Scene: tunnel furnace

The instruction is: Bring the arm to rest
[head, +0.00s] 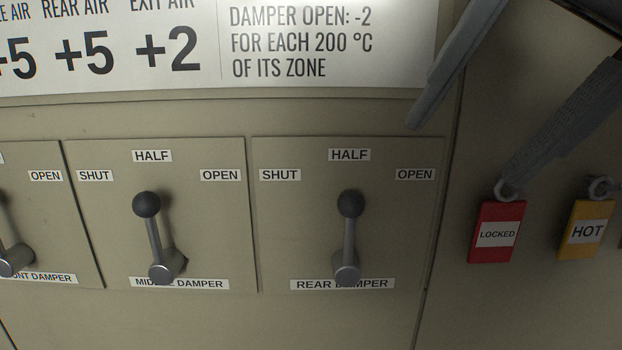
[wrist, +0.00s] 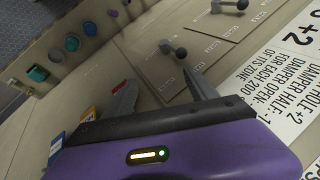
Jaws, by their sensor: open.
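My gripper (head: 459,157) is at the upper right of the head view, with its two grey fingers apart and nothing between them. One fingertip is near the top right of the rear damper panel. The other overlaps the ring of the red LOCKED tag (head: 497,232) in the picture; I cannot tell if they touch. In the wrist view the open fingers (wrist: 158,76) reach toward the furnace face. The rear damper lever (head: 350,230) points up at HALF. The middle damper lever (head: 153,230) also points up, leaning slightly left. The front damper lever (head: 12,255) is cut off.
A yellow HOT tag (head: 586,230) hangs right of the red one. A blue tag (wrist: 57,141) shows at the wrist view's left. Several buttons or knobs, one teal (wrist: 37,73), sit beyond. A white sign (head: 330,45) is above the dampers. The face below the levers is clear.

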